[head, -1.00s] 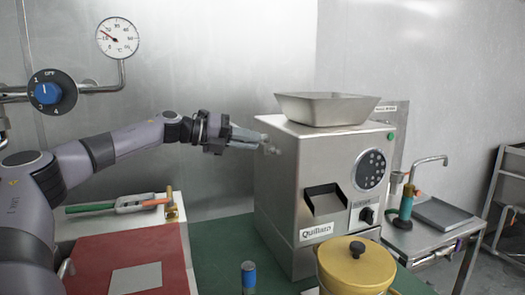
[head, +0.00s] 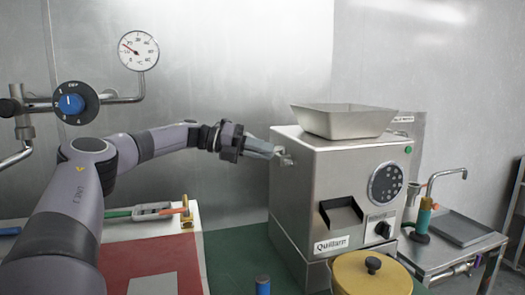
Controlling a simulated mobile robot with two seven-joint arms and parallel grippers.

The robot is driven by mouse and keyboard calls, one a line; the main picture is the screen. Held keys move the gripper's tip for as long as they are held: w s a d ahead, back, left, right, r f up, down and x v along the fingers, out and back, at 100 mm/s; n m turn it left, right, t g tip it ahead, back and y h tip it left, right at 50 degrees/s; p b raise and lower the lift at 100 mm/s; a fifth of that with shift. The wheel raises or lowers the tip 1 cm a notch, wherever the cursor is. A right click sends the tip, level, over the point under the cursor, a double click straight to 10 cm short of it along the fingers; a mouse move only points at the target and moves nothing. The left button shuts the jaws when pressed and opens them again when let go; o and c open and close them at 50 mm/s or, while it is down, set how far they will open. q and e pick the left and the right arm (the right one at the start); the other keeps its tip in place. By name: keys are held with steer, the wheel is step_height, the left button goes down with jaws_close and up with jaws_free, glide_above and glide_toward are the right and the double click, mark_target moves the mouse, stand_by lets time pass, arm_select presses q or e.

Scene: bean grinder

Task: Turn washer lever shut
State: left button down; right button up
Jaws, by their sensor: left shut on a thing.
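My left gripper (head: 270,150) reaches in from the left to the upper left side of the steel Quillarn machine (head: 292,200). It is shut on a small pale metal lever or fitting (head: 286,159) that sticks out of that side near the top. The fingers cover part of this piece, so its full shape and angle are hard to tell. My right gripper is not in view.
A steel hopper (head: 343,121) tops the machine, and a yellow lidded pot (head: 368,276) stands in front. A blue-topped cylinder (head: 263,285) is at the bottom edge. A wall dial (head: 72,102) and gauge (head: 138,50) are at left. Green surface is clear left of the machine.

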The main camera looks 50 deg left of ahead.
arm_select(q)
steer(key=c, duration=1.1)
jaws_free()
steer(key=v, duration=0.7)
steer(key=shift+s, duration=0.1)
